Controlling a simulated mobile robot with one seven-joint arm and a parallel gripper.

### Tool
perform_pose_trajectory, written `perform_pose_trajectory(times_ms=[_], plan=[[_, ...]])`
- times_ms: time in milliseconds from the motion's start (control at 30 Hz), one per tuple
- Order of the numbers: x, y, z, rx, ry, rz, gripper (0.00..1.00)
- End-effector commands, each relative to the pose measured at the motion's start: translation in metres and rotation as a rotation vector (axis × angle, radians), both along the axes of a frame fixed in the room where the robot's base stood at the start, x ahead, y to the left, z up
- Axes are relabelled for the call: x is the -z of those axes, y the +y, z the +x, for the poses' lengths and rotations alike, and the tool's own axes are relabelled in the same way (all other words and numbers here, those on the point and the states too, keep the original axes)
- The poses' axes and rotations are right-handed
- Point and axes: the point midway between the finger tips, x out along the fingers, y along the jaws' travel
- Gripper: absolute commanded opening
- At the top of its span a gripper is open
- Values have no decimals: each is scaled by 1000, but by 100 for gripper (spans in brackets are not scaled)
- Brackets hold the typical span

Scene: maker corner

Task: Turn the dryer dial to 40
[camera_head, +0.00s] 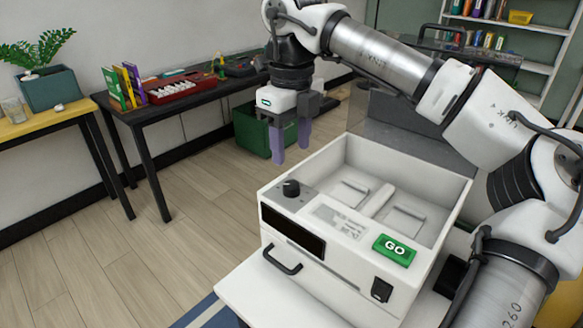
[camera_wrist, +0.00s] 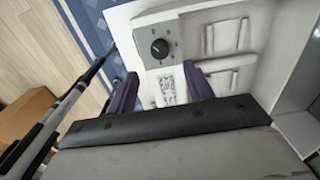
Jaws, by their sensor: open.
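The dryer (camera_head: 335,262) is a white box with an open top, standing on a white surface. Its black dial (camera_head: 291,188) sits at the top left of the front panel; it also shows in the wrist view (camera_wrist: 160,48) with marks around it. The numbers at the marks are too small to read. A green GO button (camera_head: 394,250) is at the panel's right. My gripper (camera_head: 291,152) has purple fingers pointing down, above and behind the dial, touching nothing. In the wrist view its fingers (camera_wrist: 160,88) are apart and empty, with the dial beyond them.
A dark display (camera_head: 292,229), a handle (camera_head: 282,261) and a black switch (camera_head: 381,290) are on the dryer's front. A green crate (camera_head: 258,135) is on the floor. The air above the dial is clear.

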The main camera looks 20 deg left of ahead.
Motion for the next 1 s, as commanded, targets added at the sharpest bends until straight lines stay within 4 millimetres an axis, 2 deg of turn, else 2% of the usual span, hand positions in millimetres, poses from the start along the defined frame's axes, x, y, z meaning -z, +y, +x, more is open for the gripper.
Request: perform_pose_trajectory(times_ms=[100, 333, 1000], plan=[[-26, 1, 0, -1, -2, 0, 52], [-53, 0, 0, -1, 0, 1, 52], [-57, 0, 0, -1, 0, 0, 52]])
